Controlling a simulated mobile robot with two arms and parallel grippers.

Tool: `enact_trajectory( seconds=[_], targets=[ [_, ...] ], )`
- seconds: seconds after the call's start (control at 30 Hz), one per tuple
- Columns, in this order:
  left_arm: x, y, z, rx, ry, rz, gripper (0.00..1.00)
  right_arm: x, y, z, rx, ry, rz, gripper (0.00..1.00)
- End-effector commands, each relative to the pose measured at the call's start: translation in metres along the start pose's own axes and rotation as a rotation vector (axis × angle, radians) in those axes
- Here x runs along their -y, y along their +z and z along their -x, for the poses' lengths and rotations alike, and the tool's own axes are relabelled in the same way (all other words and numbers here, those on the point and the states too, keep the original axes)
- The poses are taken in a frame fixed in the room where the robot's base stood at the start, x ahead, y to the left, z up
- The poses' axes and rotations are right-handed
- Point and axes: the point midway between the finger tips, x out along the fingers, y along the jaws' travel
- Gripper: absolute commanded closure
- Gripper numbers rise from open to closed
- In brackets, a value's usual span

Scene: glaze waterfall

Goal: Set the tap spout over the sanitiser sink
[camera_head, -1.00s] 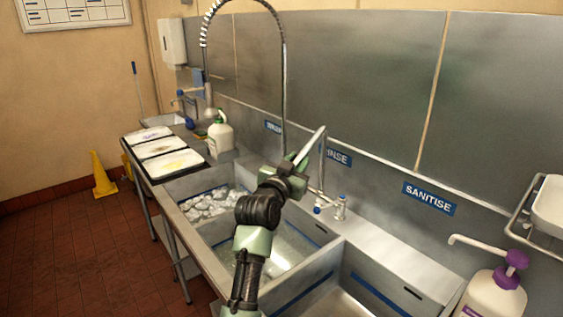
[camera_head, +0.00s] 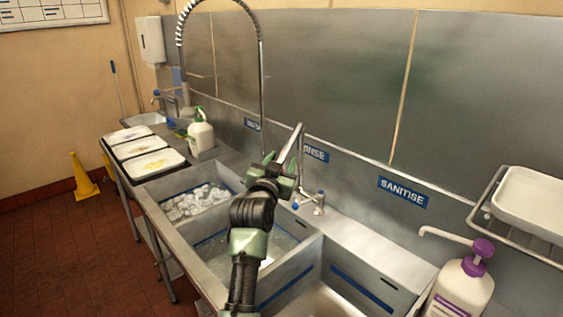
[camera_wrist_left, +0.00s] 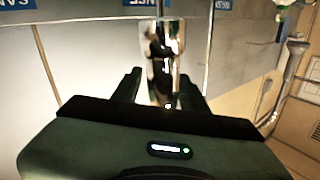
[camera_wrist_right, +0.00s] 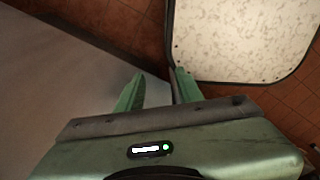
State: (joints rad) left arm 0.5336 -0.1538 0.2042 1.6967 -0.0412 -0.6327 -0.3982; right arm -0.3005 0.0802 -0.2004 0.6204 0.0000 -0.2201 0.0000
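The tap (camera_head: 318,203) stands on the back ledge, its bent metal spout (camera_head: 299,137) slanting toward the middle basin (camera_head: 215,262) below the RINSE label. The sanitiser sink (camera_head: 318,301) is the right basin, below the SANITISE label (camera_head: 403,192), partly cut off by the frame. My left gripper (camera_head: 272,172) is at the spout's free end. In the left wrist view the shiny spout (camera_wrist_left: 162,95) lies between its two spread fingers, with gaps beside it. My right gripper (camera_wrist_right: 157,90) shows only in its wrist view, open and empty.
A purple-topped pump bottle (camera_head: 462,290) and a wire rack with a white tub (camera_head: 528,203) are at the right. A tall hose tap (camera_head: 262,90) rises behind the left suds basin (camera_head: 200,203). A pale tray (camera_wrist_right: 240,40) is near my right gripper.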

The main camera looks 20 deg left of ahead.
Motion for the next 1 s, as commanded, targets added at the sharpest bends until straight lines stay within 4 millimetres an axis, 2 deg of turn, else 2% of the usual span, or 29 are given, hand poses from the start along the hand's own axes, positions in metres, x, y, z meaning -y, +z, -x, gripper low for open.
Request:
enact_trajectory(
  seconds=[0.27,0.7,1.0],
  targets=[
    [0.001,-0.001,0.007,-0.005,-0.003,0.000,0.57,-0.003,0.001,-0.004,0.001,0.004,-0.001,0.64],
    [-0.001,0.001,0.070,-0.002,-0.001,0.000,0.57,-0.002,0.003,-0.024,0.001,0.003,-0.001,0.64],
    [-0.001,-0.001,0.078,-0.001,0.000,0.000,0.57,0.001,0.002,-0.025,0.000,-0.001,-0.001,0.64]
  ],
)
